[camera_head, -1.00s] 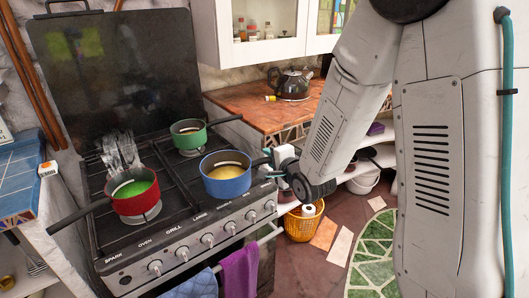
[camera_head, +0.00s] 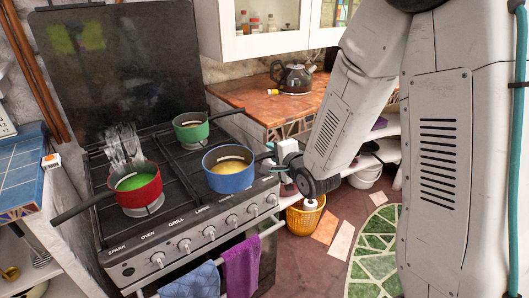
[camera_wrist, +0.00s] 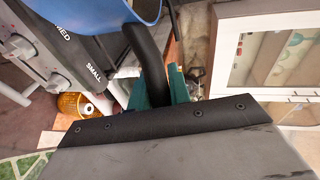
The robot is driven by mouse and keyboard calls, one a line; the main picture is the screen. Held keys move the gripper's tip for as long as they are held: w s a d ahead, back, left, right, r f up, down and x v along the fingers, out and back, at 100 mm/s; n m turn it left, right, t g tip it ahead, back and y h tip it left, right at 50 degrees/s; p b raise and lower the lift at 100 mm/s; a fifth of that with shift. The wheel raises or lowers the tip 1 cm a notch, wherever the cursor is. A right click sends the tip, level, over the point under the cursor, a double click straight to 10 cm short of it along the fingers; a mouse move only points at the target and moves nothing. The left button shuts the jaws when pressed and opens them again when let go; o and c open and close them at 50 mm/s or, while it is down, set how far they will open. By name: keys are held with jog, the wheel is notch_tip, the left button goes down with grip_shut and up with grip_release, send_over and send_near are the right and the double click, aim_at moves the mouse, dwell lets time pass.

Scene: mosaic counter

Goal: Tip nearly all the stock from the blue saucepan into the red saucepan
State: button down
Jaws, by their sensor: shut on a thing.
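The blue saucepan (camera_head: 230,178) is over the front right of the stove, looking upright, with yellowish stock (camera_head: 229,163) inside. My gripper (camera_head: 274,163) is shut on its dark handle at the pan's right. The wrist view shows the teal fingers (camera_wrist: 164,88) around the black handle (camera_wrist: 146,62), with the blue pan (camera_wrist: 137,8) at the top edge. The red saucepan (camera_head: 139,195) stands on the front left burner with green contents (camera_head: 135,181); its handle points to the lower left. Whether the blue pan touches the stove is hard to tell.
A green saucepan (camera_head: 190,132) stands on a back burner, its handle pointing right. The stove's raised lid (camera_head: 118,70) is behind. A kettle (camera_head: 292,77) sits on the counter (camera_head: 250,99) to the right. A yellow basket (camera_head: 304,216) is on the floor below my gripper.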

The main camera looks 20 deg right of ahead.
jog(key=shift+r, duration=0.1)
jog(key=shift+w+d+m+h, duration=1.8)
jog(key=shift+w+m+h, duration=0.75)
jog(key=shift+h, duration=0.75)
jog(key=w+a+r+n+y, duration=0.2)
jog(key=w+a, duration=0.3)
jog(key=a, duration=0.8)
jog(key=w+a+r+n+y, duration=0.2)
jog(key=w+a+n+y, duration=0.1)
jog(key=a, duration=1)
jog(key=shift+w+r+y, duration=0.2)
jog(key=shift+w+y, duration=0.6)
jog(key=shift+w, duration=0.15)
jog(key=shift+r, duration=0.1)
jog(key=s+a+r+n+t+y, duration=0.4)
jog(key=s+r+n+t, duration=0.2)
jog(key=n, duration=0.5)
jog(key=shift+s+a+r+t+y, duration=0.15)
jog(key=shift+a+r+t+y, duration=0.15)
jog(key=shift+r+t, duration=0.55)
